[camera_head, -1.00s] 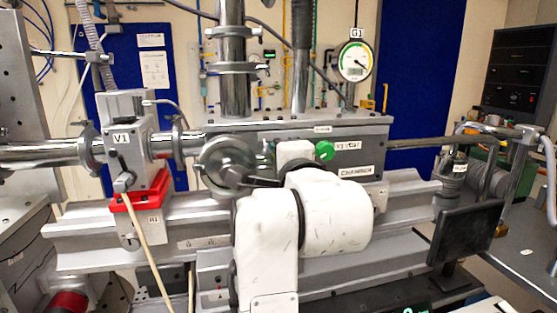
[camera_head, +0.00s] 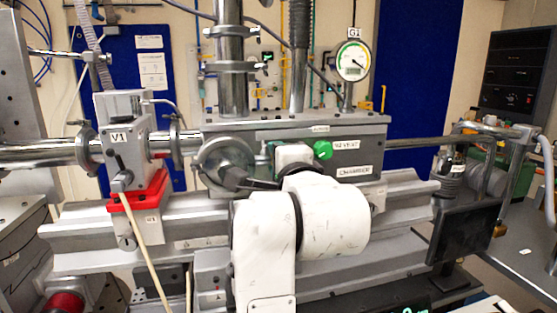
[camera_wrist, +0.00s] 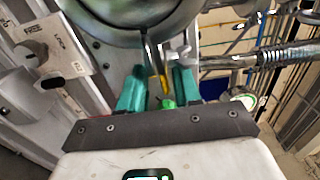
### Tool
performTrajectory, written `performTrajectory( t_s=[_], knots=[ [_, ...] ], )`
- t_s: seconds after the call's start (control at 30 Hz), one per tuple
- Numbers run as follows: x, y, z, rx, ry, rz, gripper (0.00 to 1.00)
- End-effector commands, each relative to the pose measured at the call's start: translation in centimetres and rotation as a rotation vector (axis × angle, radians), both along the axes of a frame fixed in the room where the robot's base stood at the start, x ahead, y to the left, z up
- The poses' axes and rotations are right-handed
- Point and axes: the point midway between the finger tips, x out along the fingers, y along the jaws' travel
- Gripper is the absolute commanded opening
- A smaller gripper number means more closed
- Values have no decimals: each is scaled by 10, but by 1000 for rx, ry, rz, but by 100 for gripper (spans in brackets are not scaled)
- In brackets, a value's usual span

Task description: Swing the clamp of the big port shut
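The big port (camera_head: 225,163) is a round metal flange on the front of the chamber; its rim also shows at the top of the wrist view (camera_wrist: 120,18). A thin metal clamp lever (camera_wrist: 152,52) with a yellow end hangs by the port rim. My gripper (camera_wrist: 158,90) has two teal fingers set apart, with the yellow end between them. I cannot tell whether either finger touches it.
Valve V1 (camera_head: 122,140) with a red block stands left. A gauge (camera_head: 352,61) rises behind the chamber (camera_head: 365,135). A dark screen (camera_head: 465,232) stands at the right. A pale rod (camera_head: 153,255) leans at front left.

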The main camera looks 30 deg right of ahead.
Motion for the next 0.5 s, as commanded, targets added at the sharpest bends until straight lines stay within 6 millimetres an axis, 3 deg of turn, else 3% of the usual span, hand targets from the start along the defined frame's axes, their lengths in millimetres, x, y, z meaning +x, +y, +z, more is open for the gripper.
performTrajectory(
  t_s=[0.23,0.5],
  knots=[
    [-13,4,1,-1,-5,0,33],
    [-61,21,1,-1,-5,3,33]
  ],
)
